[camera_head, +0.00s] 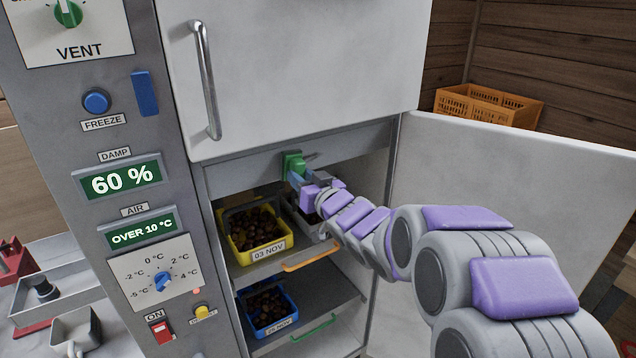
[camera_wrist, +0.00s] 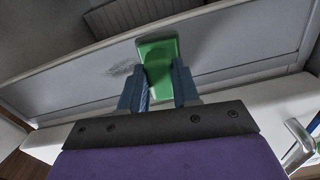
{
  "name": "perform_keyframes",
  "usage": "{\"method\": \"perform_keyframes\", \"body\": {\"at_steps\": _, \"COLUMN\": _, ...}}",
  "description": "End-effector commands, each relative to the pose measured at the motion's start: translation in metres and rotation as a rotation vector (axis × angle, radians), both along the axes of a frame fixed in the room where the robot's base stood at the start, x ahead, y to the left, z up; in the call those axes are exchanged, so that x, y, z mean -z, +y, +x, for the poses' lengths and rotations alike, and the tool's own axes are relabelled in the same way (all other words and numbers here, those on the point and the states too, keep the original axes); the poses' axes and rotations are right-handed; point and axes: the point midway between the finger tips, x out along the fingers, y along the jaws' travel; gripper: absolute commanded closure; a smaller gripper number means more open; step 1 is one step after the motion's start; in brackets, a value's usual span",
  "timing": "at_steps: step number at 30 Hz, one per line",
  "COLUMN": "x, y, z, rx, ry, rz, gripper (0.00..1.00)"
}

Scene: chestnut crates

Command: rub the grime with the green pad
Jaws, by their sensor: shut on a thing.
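The green pad (camera_head: 292,164) is held in my gripper (camera_head: 297,178), at the grey crossbar (camera_head: 240,170) between the upper door and the open lower compartment. In the wrist view my gripper (camera_wrist: 158,88) has its two blue-grey fingers shut on the pad (camera_wrist: 157,55). The pad's face is against or very close to the bar; I cannot tell if it touches. The grime (camera_wrist: 122,69) is a faint grey smudge just left of the pad in the wrist view. In the head view the grime (camera_head: 311,156) shows just right of the pad.
Below the bar, a yellow crate (camera_head: 283,246) and a blue crate (camera_head: 290,320) of chestnuts stand on shelves. The open lower door (camera_head: 510,190) is on the right, the closed upper door (camera_head: 300,80) above. A control panel (camera_head: 75,130) is on the left.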

Motion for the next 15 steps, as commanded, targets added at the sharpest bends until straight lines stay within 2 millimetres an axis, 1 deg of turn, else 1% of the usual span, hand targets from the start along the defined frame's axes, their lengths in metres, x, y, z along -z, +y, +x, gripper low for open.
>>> {"method": "perform_keyframes", "body": {"at_steps": 2, "x": 0.000, "y": -0.002, "z": 0.001, "rx": 0.000, "ry": 0.000, "rz": 0.002, "gripper": 1.00}}
{"method": "perform_keyframes", "body": {"at_steps": 10, "x": -0.002, "y": -0.020, "z": 0.002, "rx": 0.002, "ry": 0.001, "rz": 0.017, "gripper": 1.00}}
{"method": "perform_keyframes", "body": {"at_steps": 15, "x": -0.002, "y": -0.016, "z": 0.001, "rx": 0.002, "ry": 0.001, "rz": 0.014, "gripper": 1.00}}
